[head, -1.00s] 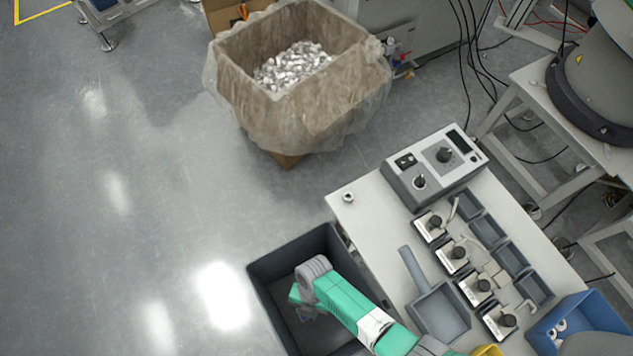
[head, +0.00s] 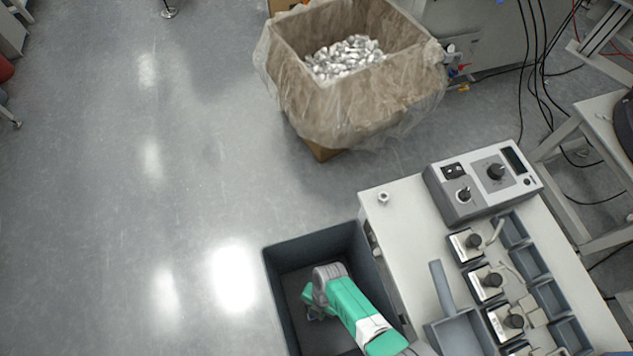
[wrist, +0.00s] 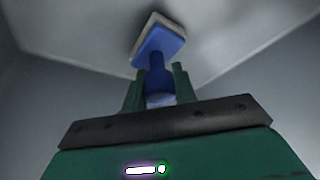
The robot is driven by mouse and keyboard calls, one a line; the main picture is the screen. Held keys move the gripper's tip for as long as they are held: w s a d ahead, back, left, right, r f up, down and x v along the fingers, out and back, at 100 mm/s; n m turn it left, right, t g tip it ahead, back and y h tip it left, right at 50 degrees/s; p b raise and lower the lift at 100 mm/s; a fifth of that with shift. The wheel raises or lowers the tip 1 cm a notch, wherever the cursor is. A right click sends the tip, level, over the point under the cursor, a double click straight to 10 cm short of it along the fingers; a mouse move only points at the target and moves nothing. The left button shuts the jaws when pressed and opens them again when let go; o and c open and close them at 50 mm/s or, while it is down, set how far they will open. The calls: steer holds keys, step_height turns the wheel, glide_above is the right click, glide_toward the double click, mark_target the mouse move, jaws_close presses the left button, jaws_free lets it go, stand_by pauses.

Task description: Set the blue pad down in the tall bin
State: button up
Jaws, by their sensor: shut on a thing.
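The blue pad (wrist: 160,42) shows in the wrist view as a blue block with a pale layer and a blue handle. My gripper (wrist: 158,78) has its green fingers closed on that handle. The tall bin (head: 283,310) is the deep dark grey one beside the table in the head view. My arm reaches down inside it, and its pale floor and walls surround the pad in the wrist view. The pad is close to the floor; I cannot tell if they touch.
The white table (head: 400,225) stands right against the bin, with a control box (head: 483,180), a grey scoop (head: 455,325) and small grey trays on it. A lined box of metal parts (head: 345,100) stands behind.

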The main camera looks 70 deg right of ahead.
steer(key=shift+f, duration=0.15)
steer(key=o, duration=1.1)
steer(key=shift+c, duration=0.2)
steer(key=shift+r, duration=0.5)
steer(key=p+v, duration=0.5)
steer(key=v, duration=0.6)
steer(key=shift+d+r, duration=0.15)
steer(key=shift+r, duration=0.05)
